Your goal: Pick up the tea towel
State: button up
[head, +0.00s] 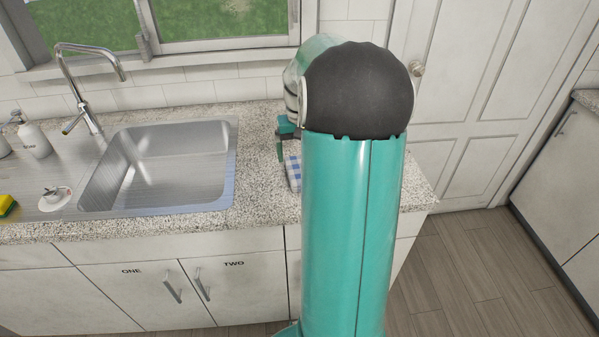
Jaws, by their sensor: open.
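The tea towel (293,174) is a blue and white checked cloth on the speckled worktop (262,160), right of the sink. Only its left part shows; my arm hides the rest. My gripper (281,152) is just above and beside the towel's far left edge. It is mostly hidden behind my teal arm, with one dark and green finger part showing. It is open. I cannot tell whether it touches the cloth.
A steel sink (215,165) with a tall tap (88,85) is on the left. A soap bottle (34,139), a small white dish (55,198) and a yellow and green sponge (7,206) stand left of it. Cupboards are below; a white door (455,120) is at right.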

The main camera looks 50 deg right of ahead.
aim_at(293, 163)
jog(key=shift+w+f, duration=0.2)
jog(key=shift+f, duration=0.8)
notch_tip(293, 163, down, 5)
jog(key=shift+d+f, duration=0.15)
jog(key=c, duration=1.1)
